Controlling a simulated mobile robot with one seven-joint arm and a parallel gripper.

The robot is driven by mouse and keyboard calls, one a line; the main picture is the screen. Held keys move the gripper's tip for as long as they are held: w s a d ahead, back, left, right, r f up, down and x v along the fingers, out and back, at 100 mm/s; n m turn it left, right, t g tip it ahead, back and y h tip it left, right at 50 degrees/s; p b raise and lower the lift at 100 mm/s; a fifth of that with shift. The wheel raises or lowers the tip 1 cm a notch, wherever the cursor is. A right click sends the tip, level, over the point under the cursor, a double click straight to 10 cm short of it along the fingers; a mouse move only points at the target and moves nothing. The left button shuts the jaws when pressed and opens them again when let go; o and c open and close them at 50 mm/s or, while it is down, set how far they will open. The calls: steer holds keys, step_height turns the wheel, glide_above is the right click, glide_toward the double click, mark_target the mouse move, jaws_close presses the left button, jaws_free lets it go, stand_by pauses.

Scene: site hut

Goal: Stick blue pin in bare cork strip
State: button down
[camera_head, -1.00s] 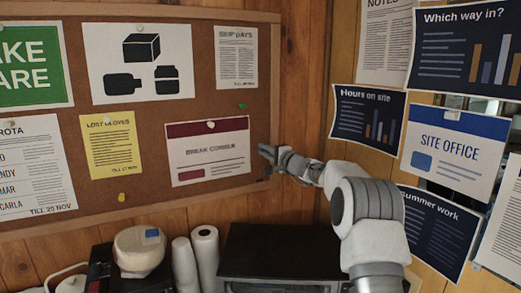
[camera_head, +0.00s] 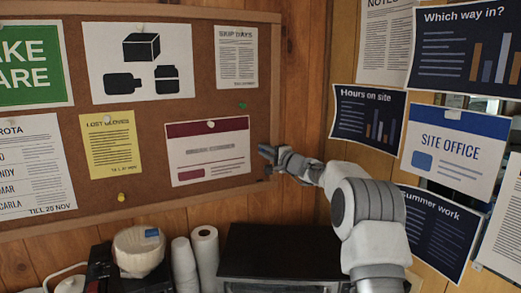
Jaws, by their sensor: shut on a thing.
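The cork board (camera_head: 203,110) hangs on the wall at the left in the head view. A narrow strip of bare cork (camera_head: 263,122) runs between the sheets and the board's right wooden edge. My gripper (camera_head: 267,153) is at this strip, just right of the maroon-topped sheet (camera_head: 208,152), its fingers pointing left toward the board. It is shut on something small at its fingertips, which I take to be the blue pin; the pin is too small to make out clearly. I cannot tell whether its point touches the cork.
A green pin (camera_head: 242,105) and a yellow pin (camera_head: 121,197) sit in the cork. Several sheets cover the board and the right wall, including the site office sheet (camera_head: 454,150). Below are a dark box-shaped appliance (camera_head: 280,250), paper rolls (camera_head: 205,255) and a pale tub (camera_head: 138,252).

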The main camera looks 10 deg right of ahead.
steer(key=c, duration=0.8)
jaws_free()
steer(key=b+v, duration=0.5)
steer(key=v, duration=1.2)
steer(key=s+a+f+n+g, duration=0.2)
steer(key=s+a+n+g, duration=0.2)
steer(key=s+a, duration=0.6)
steer(key=s+a+f+n+g, duration=0.2)
steer(key=s+a+n+g, duration=0.3)
steer(key=s, duration=0.8)
steer(key=s+d+f+n+h, duration=0.1)
steer(key=s+d+f+h, duration=0.1)
steer(key=s, duration=0.5)
steer(key=s+d+f+n+g+h+p, duration=0.1)
steer(key=s+d+f+h, duration=0.1)
steer(key=s, duration=0.5)
steer(key=s+d+f+n+h, duration=0.1)
steer(key=s+d+f+h, duration=0.2)
steer(key=s, duration=0.4)
steer(key=shift+d+n+h, duration=0.3)
steer(key=shift+h, duration=0.3)
